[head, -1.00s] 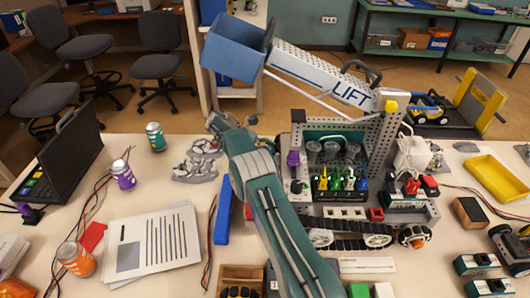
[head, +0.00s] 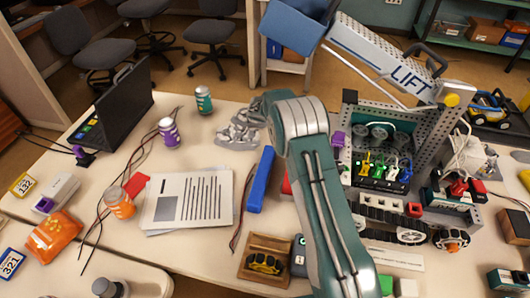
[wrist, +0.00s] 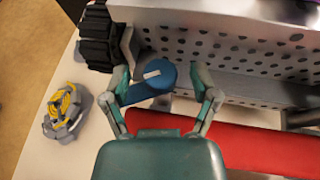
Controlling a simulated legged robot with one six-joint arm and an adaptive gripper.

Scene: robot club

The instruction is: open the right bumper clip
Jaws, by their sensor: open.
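In the wrist view, my gripper (wrist: 162,90) is open, with one finger on each side of a round blue knob (wrist: 146,84) with a white stripe. The knob appears to be the clip, beside a grey perforated plate (wrist: 225,45). I cannot tell whether either finger touches it. A long red bar (wrist: 260,146), likely the bumper, runs to the right below the plate. In the head view, the tracked robot with the LIFT arm (head: 405,75) stands at the right on the table. My gripper is hidden there behind my own arm.
A black tread (wrist: 97,38) is close to the left finger, and a grey-and-yellow part (wrist: 66,111) lies further left. The raised blue bin (head: 298,28) overhangs behind.

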